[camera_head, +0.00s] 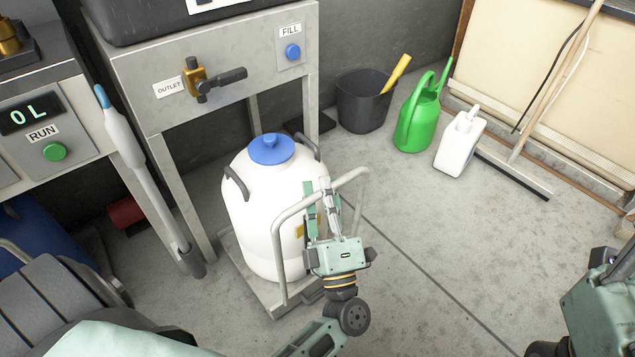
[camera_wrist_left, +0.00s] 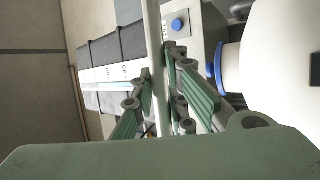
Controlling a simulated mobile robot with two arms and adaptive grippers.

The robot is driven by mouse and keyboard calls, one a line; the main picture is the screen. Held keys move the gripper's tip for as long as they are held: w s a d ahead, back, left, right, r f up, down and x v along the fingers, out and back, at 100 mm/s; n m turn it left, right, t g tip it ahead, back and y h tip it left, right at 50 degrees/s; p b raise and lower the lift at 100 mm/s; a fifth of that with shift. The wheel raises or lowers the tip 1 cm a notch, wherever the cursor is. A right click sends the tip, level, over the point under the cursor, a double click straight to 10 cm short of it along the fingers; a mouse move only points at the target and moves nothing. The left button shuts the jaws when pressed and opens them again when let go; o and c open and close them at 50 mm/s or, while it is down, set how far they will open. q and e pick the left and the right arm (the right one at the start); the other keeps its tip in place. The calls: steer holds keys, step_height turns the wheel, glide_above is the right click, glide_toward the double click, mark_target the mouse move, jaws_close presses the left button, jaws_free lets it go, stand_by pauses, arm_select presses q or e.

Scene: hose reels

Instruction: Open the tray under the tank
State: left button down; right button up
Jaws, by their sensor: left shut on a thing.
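A white tank (camera_head: 262,205) with a blue lid (camera_head: 271,149) stands upright on a low grey tray (camera_head: 243,267) on the floor. A light grey tubular handle (camera_head: 278,250) rises from the tray's front side. My left gripper (camera_head: 324,190) is shut on the handle's top bar, in front of the tank. In the left wrist view the bar (camera_wrist_left: 153,45) runs between the green-padded fingers (camera_wrist_left: 158,100), with the tank (camera_wrist_left: 275,60) at the right. My right arm's end shows only partly at the right edge; its finger state is unclear.
A metal bench (camera_head: 215,55) with an outlet valve (camera_head: 200,80) and a blue FILL button (camera_head: 292,51) stands behind the tank. A black bucket (camera_head: 362,105), green watering can (camera_head: 417,122), white jug (camera_head: 460,143) and broom (camera_head: 514,172) are at the back right. Floor front right is clear.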

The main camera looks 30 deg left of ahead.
arm_select(q)
steer(key=shift+s+d, duration=0.25)
steer(key=shift+d, duration=0.4)
steer(key=c, duration=1.7)
jaws_free()
steer(key=shift+c, duration=0.2)
steer(key=v, duration=0.8)
steer(key=shift+f, duration=0.1)
